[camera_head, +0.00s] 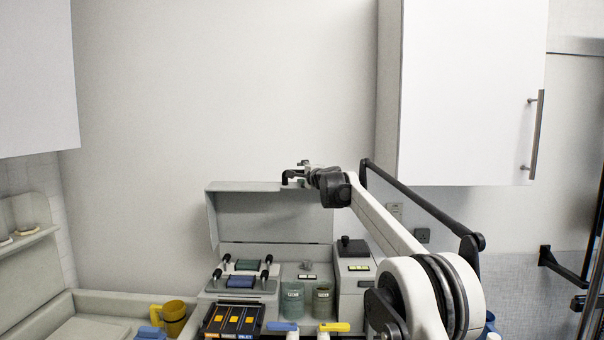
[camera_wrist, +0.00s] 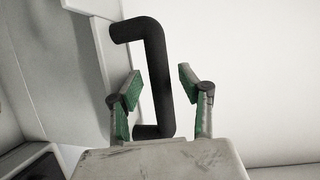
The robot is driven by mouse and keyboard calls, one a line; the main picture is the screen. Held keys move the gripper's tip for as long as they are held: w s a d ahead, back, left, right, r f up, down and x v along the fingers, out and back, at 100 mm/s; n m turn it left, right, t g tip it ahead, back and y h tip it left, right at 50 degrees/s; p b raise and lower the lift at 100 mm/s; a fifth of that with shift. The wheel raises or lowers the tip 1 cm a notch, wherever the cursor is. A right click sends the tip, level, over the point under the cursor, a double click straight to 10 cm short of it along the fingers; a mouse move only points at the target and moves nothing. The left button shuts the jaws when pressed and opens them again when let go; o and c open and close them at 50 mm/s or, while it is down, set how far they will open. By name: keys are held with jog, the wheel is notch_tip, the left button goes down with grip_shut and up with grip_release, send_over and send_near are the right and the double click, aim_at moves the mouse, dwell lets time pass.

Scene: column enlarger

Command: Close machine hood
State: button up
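The machine hood (camera_head: 270,212) is a light grey lid standing raised at the back of the grey machine (camera_head: 240,288). A black bar handle (camera_head: 288,176) projects from its upper edge. My gripper (camera_head: 304,172) is at this upper edge, by the handle. In the wrist view, the hood (camera_wrist: 55,70) is at the left and the black handle (camera_wrist: 157,75) fills the middle. The two green-padded fingers of my gripper (camera_wrist: 160,85) are apart, one on each side of the handle's long bar. A gap shows at the right finger; contact on the left is unclear.
A wall cabinet (camera_head: 470,90) hangs at the upper right, behind my arm. Two green-grey cups (camera_head: 292,300), a yellow mug (camera_head: 174,318) and a black tray with orange-marked items (camera_head: 232,320) stand low in front. The wall space left of the hood is clear.

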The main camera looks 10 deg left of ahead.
dwell(0.3)
grip_shut()
dwell(0.4)
